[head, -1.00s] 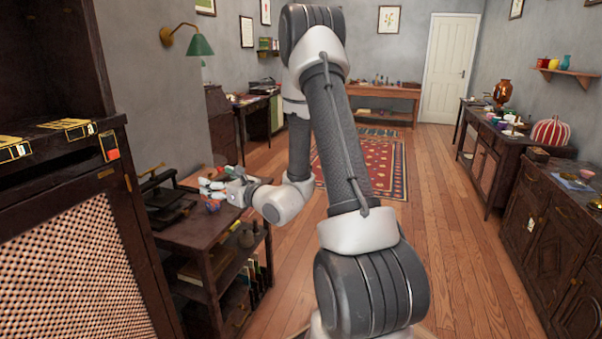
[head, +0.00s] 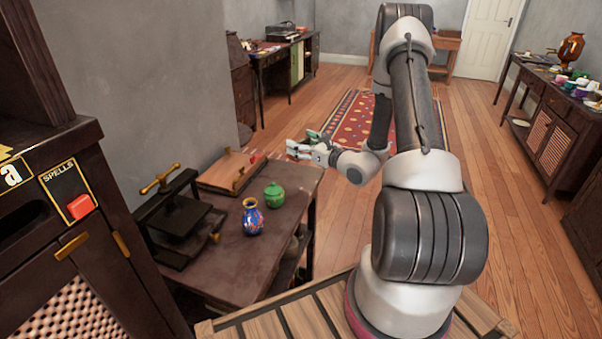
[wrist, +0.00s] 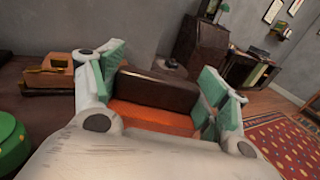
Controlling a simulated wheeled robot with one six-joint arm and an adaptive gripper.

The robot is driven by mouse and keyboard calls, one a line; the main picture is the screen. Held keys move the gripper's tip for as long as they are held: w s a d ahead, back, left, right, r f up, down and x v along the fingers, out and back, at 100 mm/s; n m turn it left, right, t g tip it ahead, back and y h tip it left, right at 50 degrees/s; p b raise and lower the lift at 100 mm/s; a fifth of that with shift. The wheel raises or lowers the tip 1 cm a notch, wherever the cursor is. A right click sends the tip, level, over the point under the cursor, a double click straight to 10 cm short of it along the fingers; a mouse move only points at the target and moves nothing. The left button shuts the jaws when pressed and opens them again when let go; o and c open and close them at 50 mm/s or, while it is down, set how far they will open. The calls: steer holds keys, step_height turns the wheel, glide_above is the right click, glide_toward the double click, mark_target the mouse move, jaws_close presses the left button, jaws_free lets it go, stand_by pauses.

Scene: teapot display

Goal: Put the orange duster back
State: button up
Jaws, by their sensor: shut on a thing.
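My gripper (head: 303,149) is out over the far right part of the dark side table (head: 245,262) in the head view. In the wrist view, its green-padded fingers (wrist: 160,82) are shut on the orange duster (wrist: 150,113). The duster has a dark brown block on its far side and a bright orange face towards me. It sits between the two pads, and my gripper body hides its lower part. In the head view I cannot make the duster out clearly.
On the table stand a blue patterned vase (head: 252,217), a green lidded jar (head: 274,195), a black press (head: 180,213) and a wooden tray (head: 231,170). A dark cabinet (head: 88,200) rises at the left. Open floor (head: 480,190) lies to the right.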

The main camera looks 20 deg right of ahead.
step_height(320, 180, down, 9)
steer(key=shift+f, duration=0.1)
stand_by(0.4)
steer(key=o, duration=1)
